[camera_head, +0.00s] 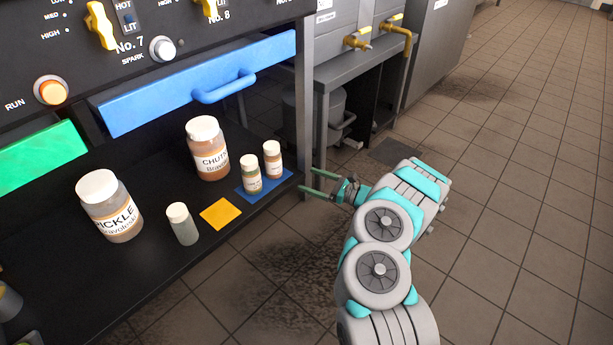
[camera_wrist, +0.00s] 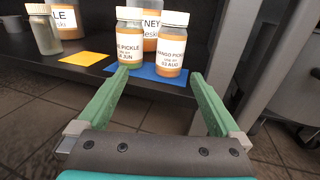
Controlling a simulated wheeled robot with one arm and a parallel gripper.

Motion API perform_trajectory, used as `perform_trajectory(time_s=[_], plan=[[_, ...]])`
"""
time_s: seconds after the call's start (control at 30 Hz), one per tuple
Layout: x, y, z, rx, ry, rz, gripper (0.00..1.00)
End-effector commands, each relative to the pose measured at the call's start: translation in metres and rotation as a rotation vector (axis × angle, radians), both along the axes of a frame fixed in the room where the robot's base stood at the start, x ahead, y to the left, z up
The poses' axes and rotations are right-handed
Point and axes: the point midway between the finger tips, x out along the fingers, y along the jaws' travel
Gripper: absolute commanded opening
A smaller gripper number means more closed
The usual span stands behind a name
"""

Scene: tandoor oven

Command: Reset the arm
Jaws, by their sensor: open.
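My gripper (camera_head: 319,183) is at the end of my grey and teal arm, right of the black shelf. In the wrist view its green fingers (camera_wrist: 159,95) are spread apart with nothing between them. Two small white-capped jars stand on a blue mat (camera_wrist: 140,70) just beyond the fingers. One is the left small jar (camera_head: 250,174), and the other is the right small jar (camera_head: 272,158). The fingertips appear apart from both jars.
The black shelf (camera_head: 150,265) also holds a chutney jar (camera_head: 209,150), a pickle jar (camera_head: 111,208), a clear small bottle (camera_head: 183,225) and a yellow mat (camera_head: 221,214). A blue drawer front (camera_head: 190,84) is above. Tiled floor (camera_head: 520,150) lies open at the right.

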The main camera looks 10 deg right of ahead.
Motion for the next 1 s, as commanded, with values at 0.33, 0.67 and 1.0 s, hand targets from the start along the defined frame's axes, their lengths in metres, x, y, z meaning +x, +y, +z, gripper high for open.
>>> perform_trajectory(time_s=[0.33, 0.67, 1.0], plan=[[-0.002, -0.001, -0.001, 0.001, 0.001, 0.0, 1.0], [-0.004, 0.025, 0.024, -0.004, -0.03, 0.061, 1.0], [-0.053, 0.143, 0.143, -0.084, -0.211, 0.397, 1.0]])
